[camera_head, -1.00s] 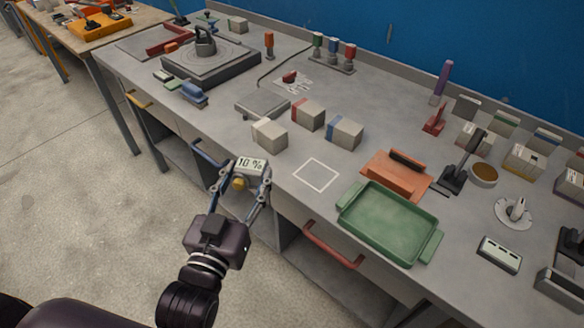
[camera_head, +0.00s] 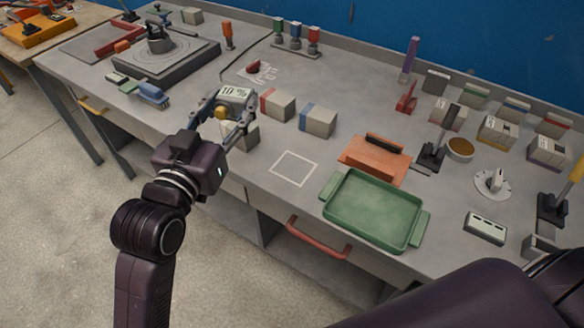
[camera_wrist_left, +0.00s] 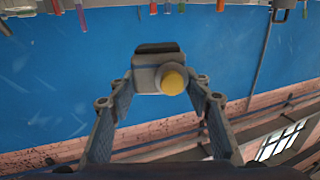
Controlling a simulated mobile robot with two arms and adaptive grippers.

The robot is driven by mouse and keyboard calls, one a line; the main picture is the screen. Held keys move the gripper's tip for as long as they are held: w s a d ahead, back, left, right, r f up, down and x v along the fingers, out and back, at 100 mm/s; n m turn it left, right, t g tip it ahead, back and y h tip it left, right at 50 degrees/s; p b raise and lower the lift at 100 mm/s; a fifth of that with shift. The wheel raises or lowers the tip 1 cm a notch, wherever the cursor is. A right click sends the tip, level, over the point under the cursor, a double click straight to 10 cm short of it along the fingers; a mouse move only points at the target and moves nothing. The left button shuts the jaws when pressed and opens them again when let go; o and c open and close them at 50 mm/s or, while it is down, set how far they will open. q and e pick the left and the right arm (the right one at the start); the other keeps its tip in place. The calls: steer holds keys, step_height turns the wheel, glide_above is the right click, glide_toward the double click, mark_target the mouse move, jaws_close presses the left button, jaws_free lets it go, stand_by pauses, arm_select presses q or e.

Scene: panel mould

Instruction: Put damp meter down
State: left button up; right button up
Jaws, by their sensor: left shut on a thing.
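The damp meter (camera_head: 236,96) is a pale grey box with a display reading "10 %" and a yellow round knob. My left gripper (camera_head: 226,112) is shut on it and holds it above the bench, in front of the block row. In the left wrist view the meter (camera_wrist_left: 150,72) sits between the fingertips of my left gripper (camera_wrist_left: 158,90), its yellow knob facing the camera. A white square outline (camera_head: 294,168) is marked on the bench to the right of the gripper, and it is empty. My right gripper is not in view.
Blocks with a red band (camera_head: 277,104) and a blue band (camera_head: 317,120) stand beside the meter; a plain block (camera_head: 246,136) is partly hidden behind the gripper. A green tray (camera_head: 374,208) and orange float (camera_head: 374,158) lie right of the outline.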

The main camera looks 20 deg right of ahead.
arm_select(q)
steer(key=s+d+r+m+g+h, duration=0.1)
steer(key=d+m+g+h, duration=0.1)
steer(key=d, duration=0.3)
steer(key=s+d+r+m+g+h, duration=0.1)
steer(key=d+r+g+h, duration=0.1)
steer(key=d, duration=0.4)
steer(key=f, duration=0.7)
steer(key=f+b, duration=0.1)
steer(key=f, duration=0.7)
steer(key=shift+w+a, duration=0.1)
steer(key=shift+w, duration=0.1)
steer(key=shift+f+b, duration=0.5)
steer(key=shift+f, duration=1.9)
steer(key=shift+f, duration=0.2)
steer(key=o, duration=1.6)
steer(key=shift+o, duration=0.2)
